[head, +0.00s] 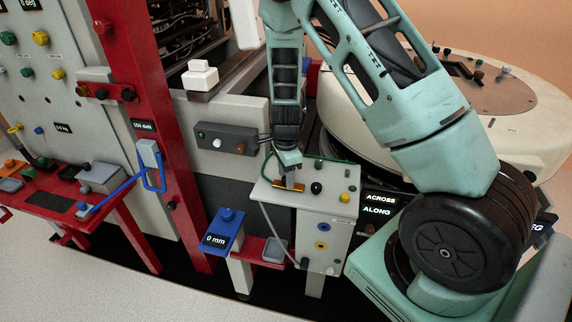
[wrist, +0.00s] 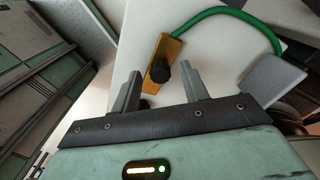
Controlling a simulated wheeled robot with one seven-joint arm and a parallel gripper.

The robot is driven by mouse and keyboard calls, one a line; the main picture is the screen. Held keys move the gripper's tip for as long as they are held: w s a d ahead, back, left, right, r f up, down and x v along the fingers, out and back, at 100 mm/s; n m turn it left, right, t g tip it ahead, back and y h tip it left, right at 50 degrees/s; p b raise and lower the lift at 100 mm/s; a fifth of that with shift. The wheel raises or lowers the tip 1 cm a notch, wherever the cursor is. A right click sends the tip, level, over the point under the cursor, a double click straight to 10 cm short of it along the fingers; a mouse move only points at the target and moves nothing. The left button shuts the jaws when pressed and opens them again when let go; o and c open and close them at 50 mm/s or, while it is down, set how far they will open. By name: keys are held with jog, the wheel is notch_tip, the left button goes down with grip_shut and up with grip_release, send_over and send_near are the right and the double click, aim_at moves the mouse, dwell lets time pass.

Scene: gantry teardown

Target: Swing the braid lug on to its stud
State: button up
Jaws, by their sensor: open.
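A flat brass-coloured plate (head: 289,185), seemingly the braid lug, lies on top of the white box (head: 335,201). In the wrist view the plate (wrist: 174,50) carries a black knob (wrist: 160,71). A green cable (wrist: 222,13), seemingly the braid, curves from near the plate to a grey block (wrist: 272,79). My gripper (head: 289,170) is over the plate, pointing down. In the wrist view my gripper (wrist: 160,72) is open, with one finger on each side of the knob, apart from it. I cannot make out which part is the stud.
A black knob (head: 316,188) and small coloured buttons stand on the box top to the right. A grey control box (head: 226,138) is on the wall at left. A blue block (head: 225,231) reading 0 mm stands at lower left. A large cream drum (head: 540,115) is behind my arm.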

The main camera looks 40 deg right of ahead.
notch_tip(320, 180, up, 17)
jog(key=p, duration=0.1)
jog(key=shift+r, duration=0.15)
dwell(0.6)
jog(key=s+a+r+n+y, duration=0.1)
jog(key=s+a+n, duration=0.45)
jog(key=a, duration=0.35)
jog(key=s+a+r+n+y, duration=0.1)
jog(key=s+a+r+n, duration=0.1)
jog(key=s+a+n, duration=0.4)
jog(key=s+a+r+n, duration=0.1)
jog(key=s+a+n, duration=0.4)
jog(key=s+n, duration=0.2)
jog(key=s+a+r+n+h, duration=0.1)
jog(key=s+a+n, duration=0.4)
jog(key=n, duration=0.5)
jog(key=shift+s+a+n, duration=0.15)
jog(key=shift+s+n, duration=0.2)
jog(key=shift+s, duration=0.85)
jog(key=shift+f, duration=0.1)
